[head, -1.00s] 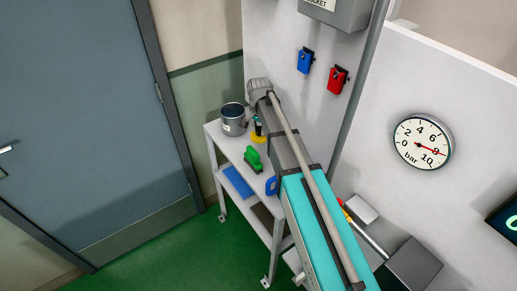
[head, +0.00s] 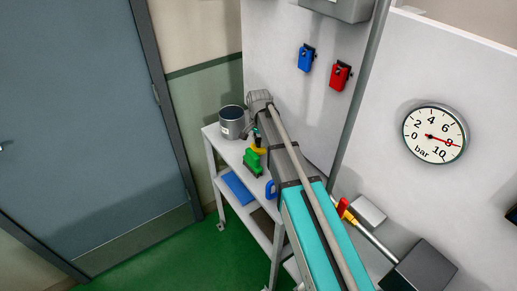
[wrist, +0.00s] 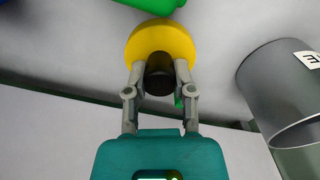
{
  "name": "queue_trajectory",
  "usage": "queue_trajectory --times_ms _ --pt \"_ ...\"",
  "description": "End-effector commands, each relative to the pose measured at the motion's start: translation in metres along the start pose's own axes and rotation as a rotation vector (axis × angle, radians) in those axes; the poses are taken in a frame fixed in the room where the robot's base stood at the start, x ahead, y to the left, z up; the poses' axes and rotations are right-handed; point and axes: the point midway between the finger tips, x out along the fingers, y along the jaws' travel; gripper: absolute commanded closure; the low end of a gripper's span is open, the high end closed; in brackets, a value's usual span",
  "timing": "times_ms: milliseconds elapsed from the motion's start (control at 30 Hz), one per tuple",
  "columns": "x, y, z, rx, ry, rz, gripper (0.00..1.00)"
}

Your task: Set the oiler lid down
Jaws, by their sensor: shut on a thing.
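The oiler lid is a yellow round piece (wrist: 160,38) with a dark knob (wrist: 160,80). My gripper (wrist: 160,70) is shut on the knob, one finger on each side. In the head view the yellow lid (head: 258,149) is at the top of the white cart, just behind the green object; the arm partly hides it. I cannot tell if the lid touches the cart top.
A grey metal can (head: 231,124) stands on the cart top (head: 213,135) left of the lid; it shows at right in the wrist view (wrist: 262,85). A green object (head: 252,162) sits close in front. A blue ring-like handle (head: 270,190) is nearby. A blue item (head: 238,187) lies on the lower shelf.

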Motion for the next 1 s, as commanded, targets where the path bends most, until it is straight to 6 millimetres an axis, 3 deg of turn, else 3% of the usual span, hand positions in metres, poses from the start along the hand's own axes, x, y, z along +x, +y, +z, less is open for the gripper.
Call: queue_trajectory --times_ms 533,1000 --pt "0.035 -0.001 0.001 -0.001 0.0 0.0 1.0" --pt "0.038 -0.001 0.001 -0.002 0.0 0.0 1.0"
